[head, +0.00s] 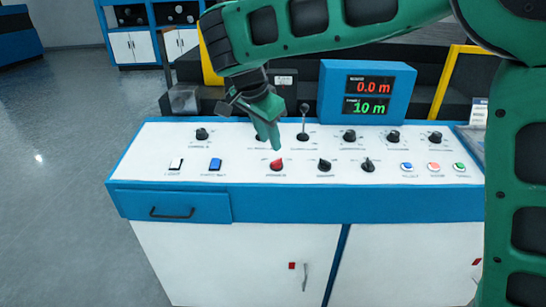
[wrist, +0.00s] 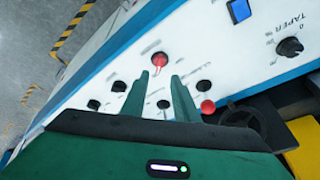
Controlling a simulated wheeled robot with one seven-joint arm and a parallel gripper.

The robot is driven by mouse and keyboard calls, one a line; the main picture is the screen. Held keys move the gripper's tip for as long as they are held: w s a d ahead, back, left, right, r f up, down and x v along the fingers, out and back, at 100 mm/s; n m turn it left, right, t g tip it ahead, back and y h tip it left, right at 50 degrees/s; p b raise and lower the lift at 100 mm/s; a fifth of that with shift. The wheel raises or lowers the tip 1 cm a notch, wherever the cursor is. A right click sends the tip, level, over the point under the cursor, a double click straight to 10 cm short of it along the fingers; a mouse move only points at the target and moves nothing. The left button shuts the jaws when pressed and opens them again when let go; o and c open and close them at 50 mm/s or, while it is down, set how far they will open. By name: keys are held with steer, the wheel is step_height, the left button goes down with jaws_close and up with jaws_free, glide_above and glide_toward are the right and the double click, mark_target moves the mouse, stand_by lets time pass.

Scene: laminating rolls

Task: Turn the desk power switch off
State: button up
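The control desk (head: 240,178) has a white sloped top with knobs and switches. A red rotary knob (head: 277,164) stands in the front row; it also shows in the wrist view (wrist: 159,59). A white rocker switch (head: 176,164) and a blue rocker switch (head: 215,164) are to its left. The labels are too small to read, so I cannot tell which is the power switch. My gripper (head: 276,147) is just above and behind the red knob. In the wrist view its two fingers (wrist: 159,76) are apart and empty, with the red knob just beyond the tips.
Black knobs (head: 324,165) stand to the right of the red knob, with several push buttons (head: 433,166) farther right. A lever (head: 304,120) stands behind, beside my gripper. A blue display box (head: 367,92) rises at the desk's back. Open floor (head: 60,150) lies left.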

mark_target(277, 160)
steer(key=x, duration=0.8)
steer(key=shift+w+d+f, duration=0.1)
steer(key=shift+f, duration=0.25)
